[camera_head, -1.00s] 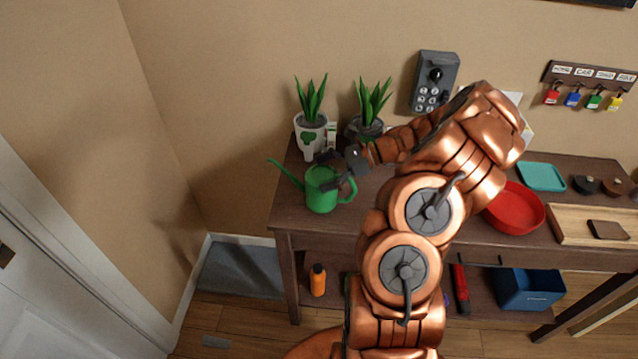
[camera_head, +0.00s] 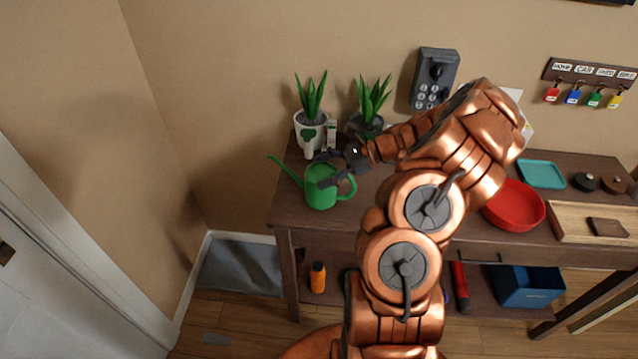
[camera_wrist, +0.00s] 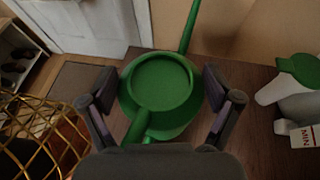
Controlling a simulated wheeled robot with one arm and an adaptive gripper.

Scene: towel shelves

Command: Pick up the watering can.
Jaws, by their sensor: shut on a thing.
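The green watering can (camera_head: 319,193) stands at the left end of the dark wooden table, its spout pointing up and left and its handle on the right. My gripper (camera_head: 333,167) reaches it from the right, over its top. In the wrist view the can (camera_wrist: 160,82) lies between the two fingers of my gripper (camera_wrist: 164,92), one on each side of its round body. The gripper is shut on the can. I cannot tell whether the can's base is clear of the tabletop.
Two potted plants (camera_head: 311,128) (camera_head: 366,125) stand close behind the can. A red bowl (camera_head: 516,207), a teal tray (camera_head: 541,175) and a wooden tray (camera_head: 570,224) lie on the table (camera_head: 288,207) to the right. An orange bottle (camera_head: 318,278) stands on the lower shelf.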

